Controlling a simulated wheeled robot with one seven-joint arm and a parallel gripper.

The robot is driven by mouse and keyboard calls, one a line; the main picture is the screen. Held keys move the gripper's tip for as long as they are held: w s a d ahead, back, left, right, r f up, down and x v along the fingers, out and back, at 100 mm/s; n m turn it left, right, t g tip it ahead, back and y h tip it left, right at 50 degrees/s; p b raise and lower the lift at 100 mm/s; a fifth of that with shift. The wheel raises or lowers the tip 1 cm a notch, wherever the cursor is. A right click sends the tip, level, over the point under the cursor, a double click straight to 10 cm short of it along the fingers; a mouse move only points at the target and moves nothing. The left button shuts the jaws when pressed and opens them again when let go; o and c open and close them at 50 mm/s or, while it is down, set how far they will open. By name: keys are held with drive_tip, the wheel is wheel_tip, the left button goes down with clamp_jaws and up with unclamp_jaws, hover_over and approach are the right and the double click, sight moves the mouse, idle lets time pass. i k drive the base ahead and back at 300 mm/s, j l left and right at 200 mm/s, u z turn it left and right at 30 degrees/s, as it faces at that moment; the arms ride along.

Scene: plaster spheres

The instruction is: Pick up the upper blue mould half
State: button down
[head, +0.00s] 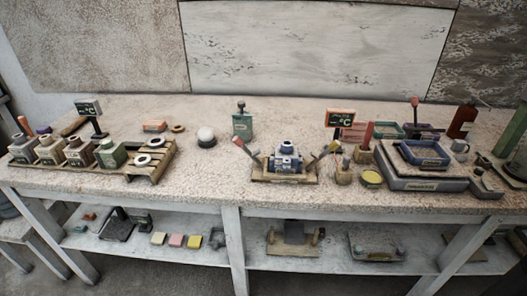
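A blue mould (286,160) sits in a low wooden cradle (270,178) near the front edge of the bench. Its upper part has a pale round collar with a dark opening on top. The seam between the upper and lower halves is too small to make out clearly. Levers with red and pale ends slant outward on both sides of the cradle. My gripper is not in view.
A white sphere (206,135) and a green bottle (242,124) stand behind the cradle on the left. Several moulds (78,152) stand on a rack at far left. A blue tray (423,153) and a yellow tin (372,179) are at right. Bench between rack and cradle is clear.

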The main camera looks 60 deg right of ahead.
sight(285, 156)
drive_tip(key=z, duration=1.35)
